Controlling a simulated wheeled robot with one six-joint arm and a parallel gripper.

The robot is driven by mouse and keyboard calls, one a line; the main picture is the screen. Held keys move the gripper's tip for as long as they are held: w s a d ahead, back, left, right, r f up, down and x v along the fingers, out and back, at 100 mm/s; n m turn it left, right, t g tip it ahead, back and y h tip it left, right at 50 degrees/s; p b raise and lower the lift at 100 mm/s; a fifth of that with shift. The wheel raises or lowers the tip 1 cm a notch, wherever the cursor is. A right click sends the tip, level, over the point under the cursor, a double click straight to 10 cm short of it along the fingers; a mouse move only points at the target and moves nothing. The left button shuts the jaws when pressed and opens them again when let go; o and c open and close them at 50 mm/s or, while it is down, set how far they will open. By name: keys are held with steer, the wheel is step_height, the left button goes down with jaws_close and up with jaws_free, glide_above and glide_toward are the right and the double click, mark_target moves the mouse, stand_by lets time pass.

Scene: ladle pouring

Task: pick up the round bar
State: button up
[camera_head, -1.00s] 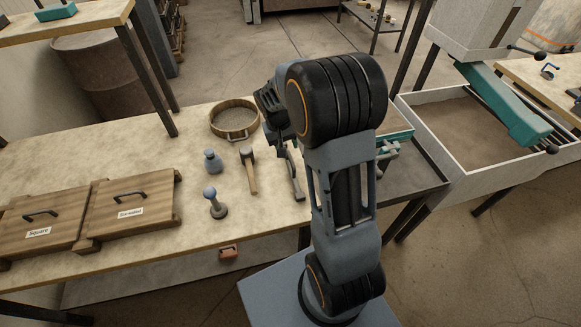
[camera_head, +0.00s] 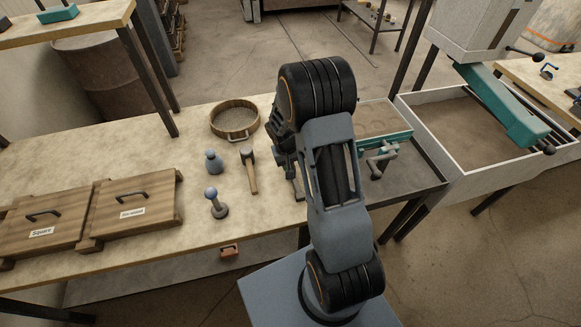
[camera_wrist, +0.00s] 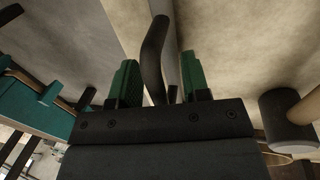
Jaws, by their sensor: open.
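In the wrist view, a dark, slightly bent bar (camera_wrist: 152,62), which looks like the round bar, runs between the two green fingers of my gripper (camera_wrist: 160,80). A lighter grey strip lies close along its right side; I cannot tell whether it is a separate piece. The fingers stand apart on either side, and I see no clear contact with the bar. In the head view, my gripper (camera_head: 286,158) is low over the table's right end, and a grey bar end (camera_head: 298,190) shows below it. The rest is hidden by my arm.
A mallet (camera_head: 248,168) lies just left of my gripper and shows in the wrist view (camera_wrist: 286,120). A round sieve (camera_head: 212,122), a bottle (camera_head: 213,162) and a knobbed tool (camera_head: 215,203) stand farther left.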

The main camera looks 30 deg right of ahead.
steer(key=shift+c, duration=0.4)
jaws_close()
steer(key=shift+r, duration=0.1)
